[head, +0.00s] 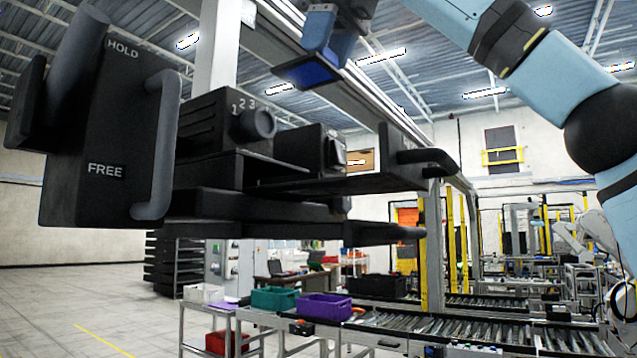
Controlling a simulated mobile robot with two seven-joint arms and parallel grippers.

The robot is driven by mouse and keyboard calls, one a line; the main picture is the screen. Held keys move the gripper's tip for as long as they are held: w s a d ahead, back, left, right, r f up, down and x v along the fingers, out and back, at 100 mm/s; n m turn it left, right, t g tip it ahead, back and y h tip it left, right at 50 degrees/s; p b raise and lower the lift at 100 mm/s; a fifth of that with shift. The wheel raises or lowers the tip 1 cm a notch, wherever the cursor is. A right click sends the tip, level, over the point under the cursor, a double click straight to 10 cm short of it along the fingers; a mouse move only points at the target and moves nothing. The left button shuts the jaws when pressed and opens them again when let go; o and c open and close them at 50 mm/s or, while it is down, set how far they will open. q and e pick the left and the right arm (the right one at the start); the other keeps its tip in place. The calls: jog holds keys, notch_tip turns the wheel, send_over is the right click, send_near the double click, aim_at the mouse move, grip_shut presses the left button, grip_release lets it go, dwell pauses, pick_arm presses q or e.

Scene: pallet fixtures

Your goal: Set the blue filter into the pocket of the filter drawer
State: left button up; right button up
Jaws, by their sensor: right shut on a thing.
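The blue filter (314,70) is a flat piece with a dark edge and a bright blue face, seen at the upper middle of the head view. My right gripper (322,38) is shut on it from above and holds it tilted in the air. It appears above the black fixture, apart from it. The filter drawer (375,181) seems to be the black tray sticking out to the right of the fixture, with a bar handle (425,160) at its end. I see it nearly edge-on, so its pocket is hidden. My left gripper is out of view.
The black fixture has a HOLD/FREE panel (105,120), a numbered knob (258,124) and a rocker switch (335,150). A long black bar (340,232) runs below the tray. Behind stand a purple crate (323,307), a green crate (274,299) and roller conveyors (450,325).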

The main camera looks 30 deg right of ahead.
jog(key=f+b, duration=0.2)
jog(key=f, duration=0.3)
jog(key=f+b, duration=0.1)
jog(key=f, duration=0.5)
jog(key=shift+w+d+b, duration=0.1)
jog(key=shift+w+b, duration=0.1)
jog(key=shift+b, duration=0.2)
notch_tip(320, 180, down, 4)
jog(key=shift+f+b, duration=0.1)
jog(key=shift+b, duration=0.65)
jog(key=shift+f, duration=0.25)
jog(key=shift+s, duration=0.1)
jog(key=o, duration=0.9)
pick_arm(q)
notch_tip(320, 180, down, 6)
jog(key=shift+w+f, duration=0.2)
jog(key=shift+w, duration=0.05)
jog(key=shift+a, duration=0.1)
